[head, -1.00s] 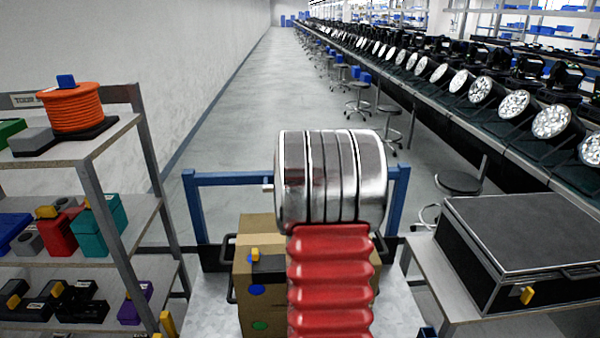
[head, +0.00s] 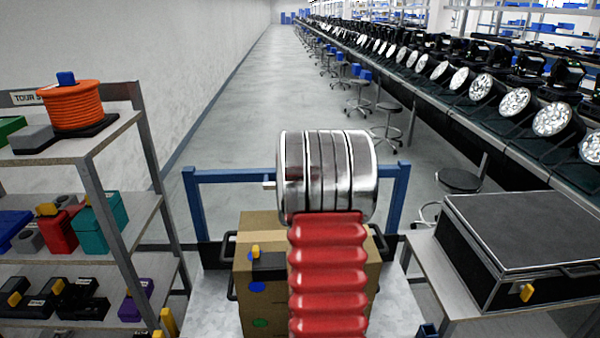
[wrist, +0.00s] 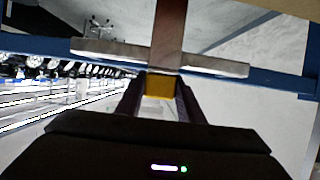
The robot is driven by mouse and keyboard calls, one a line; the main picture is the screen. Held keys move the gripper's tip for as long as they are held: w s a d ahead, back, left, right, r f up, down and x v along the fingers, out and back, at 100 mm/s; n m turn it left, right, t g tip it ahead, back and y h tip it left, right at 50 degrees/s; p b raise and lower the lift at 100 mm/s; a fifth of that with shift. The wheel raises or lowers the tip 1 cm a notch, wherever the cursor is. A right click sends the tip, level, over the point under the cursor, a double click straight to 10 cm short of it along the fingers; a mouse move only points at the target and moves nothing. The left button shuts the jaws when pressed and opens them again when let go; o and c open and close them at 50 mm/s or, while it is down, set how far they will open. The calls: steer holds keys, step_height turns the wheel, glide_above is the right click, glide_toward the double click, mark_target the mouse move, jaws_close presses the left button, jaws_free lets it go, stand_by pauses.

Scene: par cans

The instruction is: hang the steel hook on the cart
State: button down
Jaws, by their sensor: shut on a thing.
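The cart has a blue push rail (head: 225,177) across its far end, also in the wrist view (wrist: 285,83). My gripper (wrist: 160,97) is shut on a yellow grip block (wrist: 160,86), which seems to belong to the steel hook. A brownish bar (wrist: 170,38) runs from the block across the blue rail. A pale grey steel bar (wrist: 110,48) lies along the rail on both sides of it. A small pale end (head: 269,184) shows beside my arm at rail height in the head view. My arm hides the rest there. I cannot tell whether hook and rail touch.
A cardboard box (head: 258,226) stands on the cart's deck (head: 215,305). A shelf rack (head: 110,180) with an orange cable reel (head: 73,107) is at left. A black case (head: 525,245) rests on a table at right. Open floor lies beyond the cart.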

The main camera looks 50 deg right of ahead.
stand_by(0.3)
steer(key=c, duration=1.1)
jaws_free()
steer(key=shift+f, duration=0.1)
steer(key=shift+s+a, duration=0.1)
steer(key=shift+v, duration=6.8)
